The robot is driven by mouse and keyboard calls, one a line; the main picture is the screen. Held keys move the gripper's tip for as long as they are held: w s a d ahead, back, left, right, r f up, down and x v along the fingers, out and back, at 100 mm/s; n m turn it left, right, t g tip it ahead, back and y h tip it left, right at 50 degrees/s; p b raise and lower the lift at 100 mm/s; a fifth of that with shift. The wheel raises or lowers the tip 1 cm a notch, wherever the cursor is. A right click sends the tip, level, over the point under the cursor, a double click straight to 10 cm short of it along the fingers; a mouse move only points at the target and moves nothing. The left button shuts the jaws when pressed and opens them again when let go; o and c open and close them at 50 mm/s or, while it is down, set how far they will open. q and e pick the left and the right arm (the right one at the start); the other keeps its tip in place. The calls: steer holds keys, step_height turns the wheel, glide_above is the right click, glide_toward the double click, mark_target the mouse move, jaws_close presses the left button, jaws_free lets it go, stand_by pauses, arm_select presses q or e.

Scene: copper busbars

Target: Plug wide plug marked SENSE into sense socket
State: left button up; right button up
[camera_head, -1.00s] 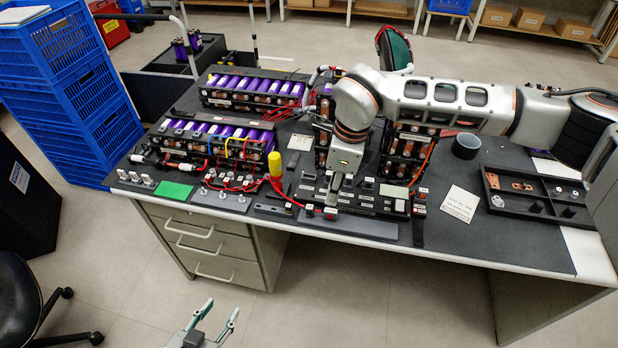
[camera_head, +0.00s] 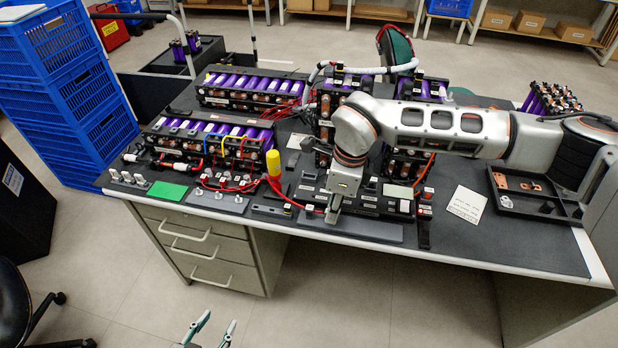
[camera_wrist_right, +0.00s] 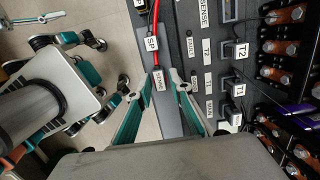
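The wide plug (camera_wrist_right: 159,80) carries a small white tag, apparently reading SENSE, and hangs on a red cable in the right wrist view. My right gripper (camera_wrist_right: 162,76) has its teal fingertips on either side of this plug; whether they press on it is unclear. In the head view my right gripper (camera_head: 332,216) points down at the front edge of the black board (camera_head: 370,205). A SENSE marking (camera_wrist_right: 204,14) shows on the board at the top of the wrist view; the socket opening is not clear. My left gripper (camera_head: 213,332) is open and empty, low before the desk.
Small plugs tagged T1 (camera_wrist_right: 238,89) and T2 (camera_wrist_right: 240,50) sit along the board. Battery modules (camera_head: 215,140) stand behind and left. A black tray (camera_head: 535,205) lies at the right.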

steer(key=shift+c, duration=0.3)
jaws_close()
steer(key=shift+r+p, duration=0.5)
steer(key=shift+r, duration=0.4)
arm_select(q)
steer(key=shift+w+r+p, duration=0.3)
steer(key=shift+r+p, duration=0.1)
steer(key=shift+r, duration=0.5)
steer(key=shift+w+r+p, duration=0.25)
steer(key=shift+r+p, duration=0.1)
steer(key=shift+r, duration=0.5)
arm_select(e)
steer(key=shift+r, duration=1.15)
arm_select(q)
steer(key=shift+r, duration=0.2)
arm_select(e)
steer(key=shift+r, duration=0.2)
steer(key=shift+r+p, duration=1.25)
steer(key=shift+r, duration=0.4)
arm_select(q)
steer(key=shift+w+r+t, duration=0.15)
steer(key=shift+r, duration=0.5)
steer(key=shift+w+r+t, duration=0.15)
steer(key=shift+r, duration=0.45)
arm_select(e)
steer(key=shift+f, duration=0.1)
